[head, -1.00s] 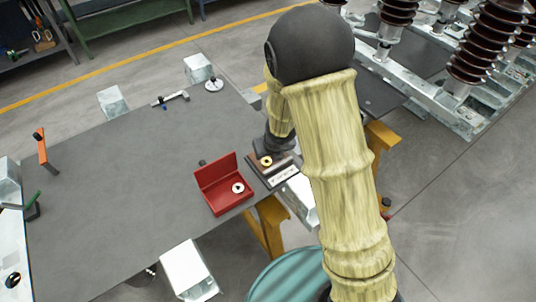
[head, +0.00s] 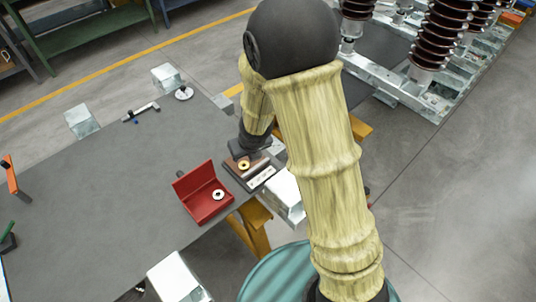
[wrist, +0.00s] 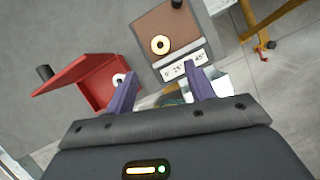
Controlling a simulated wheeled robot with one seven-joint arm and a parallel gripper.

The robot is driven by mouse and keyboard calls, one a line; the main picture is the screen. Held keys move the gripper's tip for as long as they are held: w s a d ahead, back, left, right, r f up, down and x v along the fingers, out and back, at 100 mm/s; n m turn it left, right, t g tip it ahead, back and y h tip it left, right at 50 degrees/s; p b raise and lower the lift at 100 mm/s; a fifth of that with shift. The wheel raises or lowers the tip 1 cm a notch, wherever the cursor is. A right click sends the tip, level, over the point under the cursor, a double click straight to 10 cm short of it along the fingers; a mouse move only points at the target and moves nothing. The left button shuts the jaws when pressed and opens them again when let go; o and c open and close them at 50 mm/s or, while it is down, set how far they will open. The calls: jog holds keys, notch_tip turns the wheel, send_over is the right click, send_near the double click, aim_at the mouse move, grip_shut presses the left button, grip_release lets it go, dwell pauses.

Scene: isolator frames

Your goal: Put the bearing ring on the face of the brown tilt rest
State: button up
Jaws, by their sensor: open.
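The brown tilt rest (wrist: 178,20) is at the top of the wrist view, with a light strip marked with numbers along its near edge. A brass-coloured ring (wrist: 160,44), which looks like the bearing ring, lies on its brown face. The ring also shows in the head view (head: 243,165). My gripper (wrist: 164,88) is open with nothing between its two purple fingers. The fingers are apart from the ring, on the near side of the rest in the wrist view. In the head view my arm hides part of the rest.
A red open box-like holder (head: 190,205) stands left of the rest, with a silver ring (head: 218,194) in it. A white disc (head: 183,94) and a metal bar tool (head: 141,112) lie at the far table edge. The grey table (head: 110,190) is clear in the middle.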

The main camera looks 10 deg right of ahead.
jog(key=s+d+r+n, duration=0.4)
jog(key=s+d+n, duration=0.3)
jog(key=n, duration=0.9)
jog(key=s+d+r+n+g+h, duration=0.1)
jog(key=s+d+r+n, duration=0.4)
jog(key=n, duration=1.1)
jog(key=shift+s+d+r+g, duration=0.3)
jog(key=shift+s+d, duration=0.6)
jog(key=shift+s, duration=0.15)
jog(key=shift+r, duration=0.15)
jog(key=shift+s+d+r+p, duration=0.1)
jog(key=shift+r+p, duration=0.5)
jog(key=shift+p, duration=0.1)
